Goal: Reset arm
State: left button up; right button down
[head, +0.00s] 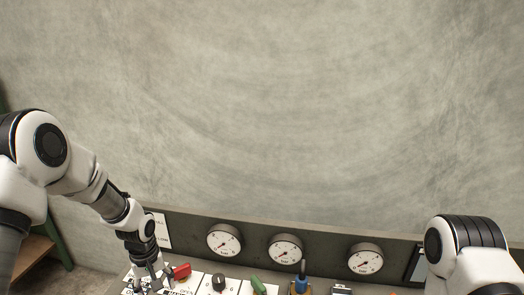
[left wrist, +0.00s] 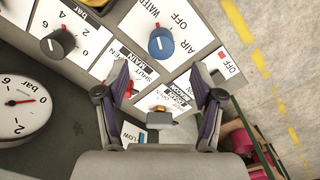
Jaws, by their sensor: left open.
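My left gripper (head: 152,287) is low in the head view, over the left end of a control panel. In the left wrist view my left gripper (left wrist: 160,80) has its two fingers spread wide apart, with nothing held between them. White labelled plates, one with a blue knob (left wrist: 161,45), lie beyond the fingers. A small metal fitting with a yellowish top (left wrist: 160,112) shows between the finger bases. My right arm (head: 465,255) shows at the lower right of the head view. Its gripper is out of view.
The panel carries several round gauges, including a left gauge (head: 224,239). A concrete wall (head: 280,100) rises behind. Magenta items (left wrist: 240,140) sit beside a green frame.

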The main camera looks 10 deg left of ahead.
pick_arm(q)
jog(key=s+d+f+m, duration=0.3)
jog(key=s+d+f, duration=0.3)
jog(key=s+f, duration=0.6)
jog(key=s+d+f+m, duration=0.1)
jog(key=s+f+m, duration=0.1)
jog(key=s, duration=0.6)
jog(key=s+d+f+m, duration=0.1)
jog(key=s+f+m, duration=0.1)
jog(key=s, duration=0.7)
notch_tip(320, 180, down, 7)
jog(key=w+b, duration=0.1)
jog(key=b, duration=0.6)
jog(key=shift+w, duration=0.2)
jog(key=shift+a, duration=0.1)
jog(key=shift+w, duration=0.1)
jog(key=shift+f, duration=0.1)
